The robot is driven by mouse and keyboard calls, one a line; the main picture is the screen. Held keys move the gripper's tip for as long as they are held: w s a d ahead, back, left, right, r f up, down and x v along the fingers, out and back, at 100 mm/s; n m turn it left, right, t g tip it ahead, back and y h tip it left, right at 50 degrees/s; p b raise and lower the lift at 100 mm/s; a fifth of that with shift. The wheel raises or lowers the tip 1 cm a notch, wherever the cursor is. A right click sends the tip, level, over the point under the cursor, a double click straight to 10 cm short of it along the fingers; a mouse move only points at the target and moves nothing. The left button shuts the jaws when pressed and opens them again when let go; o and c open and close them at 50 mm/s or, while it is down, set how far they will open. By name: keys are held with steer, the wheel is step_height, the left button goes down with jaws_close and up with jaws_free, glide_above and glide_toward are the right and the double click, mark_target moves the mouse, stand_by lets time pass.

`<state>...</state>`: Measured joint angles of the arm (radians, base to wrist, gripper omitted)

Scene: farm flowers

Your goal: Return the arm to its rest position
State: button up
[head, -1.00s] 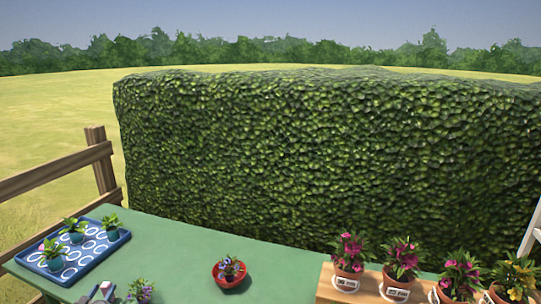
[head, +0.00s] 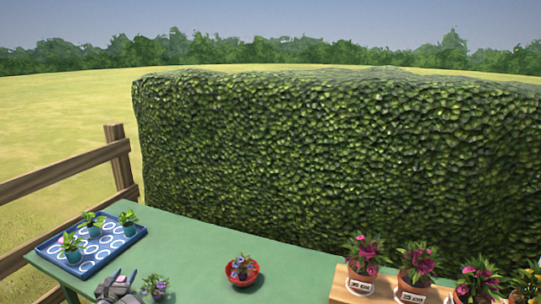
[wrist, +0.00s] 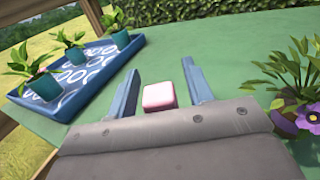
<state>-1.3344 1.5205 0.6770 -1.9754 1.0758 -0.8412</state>
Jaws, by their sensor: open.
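My gripper (head: 125,274) is at the bottom left of the head view, low over the near part of the green table. In the wrist view its two blue-grey fingers (wrist: 158,90) stand apart. A small pink block (wrist: 159,97) shows between the fingers, with gaps on both sides; I cannot tell whether it rests on the table or belongs to the gripper. The rest of my arm is out of view.
A blue tray (head: 112,252) with several small potted plants stands left of my gripper. A purple-flowered plant (head: 156,286) is close on the right. A red dish (head: 242,281) holds another plant. Potted flowers stand on a wooden shelf (head: 341,284) at right.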

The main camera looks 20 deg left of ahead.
steer(key=w+d+r, duration=0.7)
steer(key=d+r, duration=0.4)
steer(key=w+d+f+m+t+h, duration=0.1)
steer(key=w+d+m+h, duration=0.3)
steer(key=d, duration=0.7)
steer(key=w+d+f+m+h, duration=0.1)
steer(key=w+d+h, duration=0.3)
steer(key=d, duration=0.7)
steer(key=shift+y, duration=0.6)
steer(key=f, duration=0.5)
steer(key=w+f, duration=0.1)
steer(key=f, duration=0.1)
steer(key=shift+a+f, duration=0.15)
steer(key=shift+f, duration=0.9)
